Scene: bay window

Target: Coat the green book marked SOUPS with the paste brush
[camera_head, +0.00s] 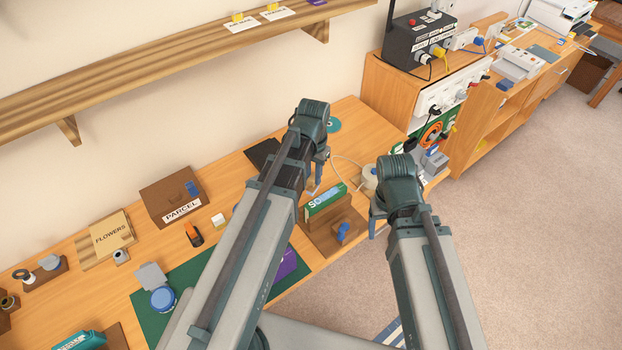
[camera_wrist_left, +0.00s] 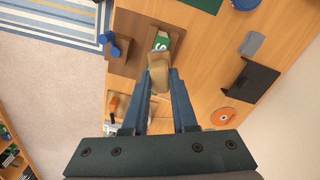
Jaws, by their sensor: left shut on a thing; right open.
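The green book marked SOUPS (camera_head: 325,200) stands on a brown wooden stand with a blue knob (camera_head: 343,231), near the table's front edge. Part of the book shows in the left wrist view (camera_wrist_left: 161,41), with the letter S visible. My left gripper (camera_head: 317,172) is just behind the book and shut on a tan wooden piece (camera_wrist_left: 158,70), which looks like the paste brush. The held piece overlaps the book's end in the wrist view; I cannot tell if they touch. My right gripper (camera_head: 377,218) is open and empty, to the right of the book.
A brown PARCEL box (camera_head: 170,192), a FLOWERS book (camera_head: 108,234) and a green mat (camera_head: 150,318) with a blue-lidded jar (camera_head: 163,298) lie to the left. A purple book (camera_head: 287,262) lies nearer. A cabinet (camera_head: 385,90) stands at the right, and a shelf (camera_head: 150,62) hangs above.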

